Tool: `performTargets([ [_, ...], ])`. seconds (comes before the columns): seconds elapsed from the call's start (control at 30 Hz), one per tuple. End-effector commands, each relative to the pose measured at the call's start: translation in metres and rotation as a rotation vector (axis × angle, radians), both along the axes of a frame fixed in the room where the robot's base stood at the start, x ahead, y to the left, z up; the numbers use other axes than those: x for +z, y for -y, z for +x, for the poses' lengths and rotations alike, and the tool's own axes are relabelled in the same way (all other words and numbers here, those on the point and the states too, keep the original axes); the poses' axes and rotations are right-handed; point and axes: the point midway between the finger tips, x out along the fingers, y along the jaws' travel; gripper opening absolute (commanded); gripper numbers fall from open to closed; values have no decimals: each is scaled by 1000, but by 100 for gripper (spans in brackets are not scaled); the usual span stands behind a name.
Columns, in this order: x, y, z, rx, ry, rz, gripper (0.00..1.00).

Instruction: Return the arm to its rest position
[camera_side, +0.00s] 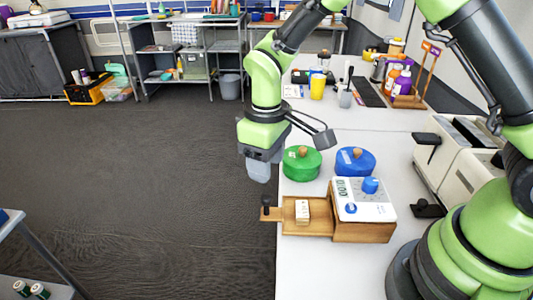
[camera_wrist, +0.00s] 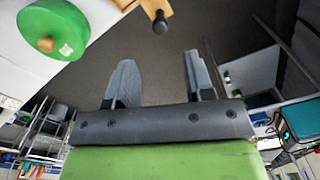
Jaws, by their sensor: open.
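My gripper (camera_side: 259,170) hangs from my green arm beside the left edge of the white counter, over the dark floor. In the wrist view my gripper (camera_wrist: 158,78) has its two grey fingers spread apart, with nothing between them. The wooden box with the open drawer (camera_side: 318,228) stands on the counter below and to the right of my gripper. A small pale block (camera_side: 302,211) lies in the drawer. The drawer's dark knob (camera_side: 266,203) is below my gripper and apart from it.
A green lidded pot (camera_side: 301,164) stands just right of my gripper, and a blue one (camera_side: 355,162) beyond it. A cream toaster (camera_side: 457,150) stands at the right. Bottles and a yellow cup (camera_side: 317,87) stand farther back. The floor (camera_side: 130,180) at left is clear.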

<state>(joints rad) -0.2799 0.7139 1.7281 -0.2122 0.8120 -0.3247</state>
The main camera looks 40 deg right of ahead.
Motion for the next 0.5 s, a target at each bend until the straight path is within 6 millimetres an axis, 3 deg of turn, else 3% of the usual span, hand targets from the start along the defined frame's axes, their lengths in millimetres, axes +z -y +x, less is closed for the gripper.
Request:
performTargets([
  [0.17,15,0,0,-1,2,1,48],
  [0.5,18,1,0,-4,3,1,48],
])
